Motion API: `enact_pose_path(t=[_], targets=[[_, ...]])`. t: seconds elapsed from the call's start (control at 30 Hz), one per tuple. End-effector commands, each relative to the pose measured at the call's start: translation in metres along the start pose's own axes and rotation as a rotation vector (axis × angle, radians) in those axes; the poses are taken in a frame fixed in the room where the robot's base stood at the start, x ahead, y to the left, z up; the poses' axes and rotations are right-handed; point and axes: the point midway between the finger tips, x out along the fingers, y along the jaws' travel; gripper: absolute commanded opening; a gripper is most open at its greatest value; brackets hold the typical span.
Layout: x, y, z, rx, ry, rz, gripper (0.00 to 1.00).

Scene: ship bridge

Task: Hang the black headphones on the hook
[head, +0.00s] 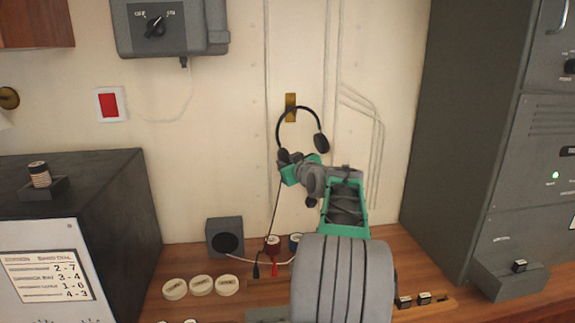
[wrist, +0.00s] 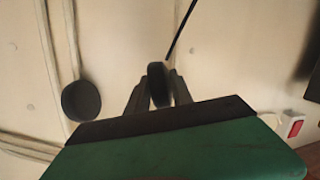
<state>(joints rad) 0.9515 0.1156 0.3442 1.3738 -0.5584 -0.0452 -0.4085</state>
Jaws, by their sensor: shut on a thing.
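The black headphones (head: 298,109) are held up in front of the wall, headband arched upward. My gripper (head: 284,161) is shut on the left ear cup. In the wrist view, my gripper (wrist: 158,92) has its two fingers on either side of that cup (wrist: 156,78); the other ear cup (wrist: 81,101) hangs free to the left. A thin black cable or boom (wrist: 180,28) runs from the held cup. The hook's brass plate (head: 290,101) is on the wall, and the headband's top overlaps its lower part in the head view. Whether they touch cannot be told.
Below is a wooden desk (head: 185,262) with a grey speaker box (head: 224,237), white round pieces (head: 202,285) and a red item (head: 272,246). A grey cabinet (head: 470,130) stands right, a dark console (head: 110,180) left. Conduits (head: 372,125) run along the wall.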

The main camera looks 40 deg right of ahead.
Motion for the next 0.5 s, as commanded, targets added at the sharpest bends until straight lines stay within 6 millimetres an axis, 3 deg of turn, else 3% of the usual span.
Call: enact_pose_path(t=[0.17,0.2,0.5], targets=[[-0.0004,0.0006,-0.0022,-0.002,0.003,0.001,0.0],[-0.0004,0.0006,-0.0022,-0.002,0.003,0.001,0.3],[-0.0002,0.0004,-0.001,-0.001,0.001,0.001,0.53]])
